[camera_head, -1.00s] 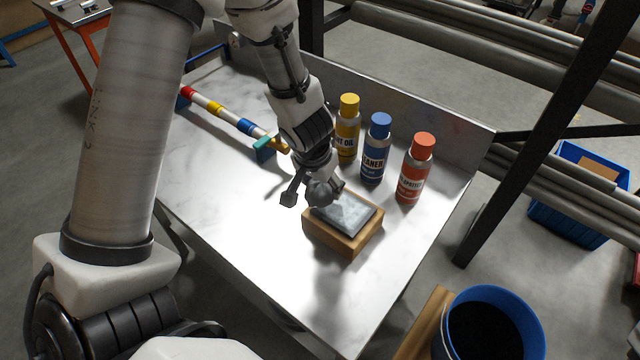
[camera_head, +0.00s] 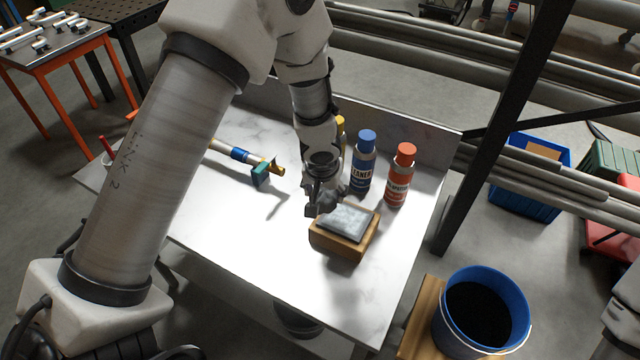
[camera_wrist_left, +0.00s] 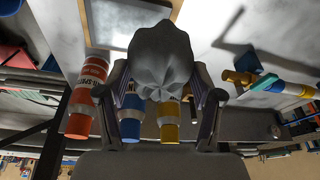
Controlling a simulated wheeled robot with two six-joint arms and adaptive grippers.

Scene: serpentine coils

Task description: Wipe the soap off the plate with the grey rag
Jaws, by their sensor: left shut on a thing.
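The grey rag (camera_head: 326,204) is a bunched, dark cloth in my left gripper (camera_head: 318,190). In the left wrist view the rag (camera_wrist_left: 160,60) hangs between the two fingers, which are shut on it. The plate (camera_head: 350,222) is a flat grey rectangle on a wooden block (camera_head: 336,244), with pale smears on its face that may be soap. The rag is at the plate's far left corner; I cannot tell whether it touches. The plate (camera_wrist_left: 118,22) also shows behind the rag in the left wrist view, partly hidden. My right gripper is not in view.
Blue-capped (camera_head: 362,165) and red-capped (camera_head: 399,178) bottles stand close behind the block; a yellow-capped one (camera_wrist_left: 169,120) is partly hidden by my arm. A banded rod (camera_head: 237,153) with a teal holder lies left. A blue bucket (camera_head: 448,335) stands right. The tabletop's front is clear.

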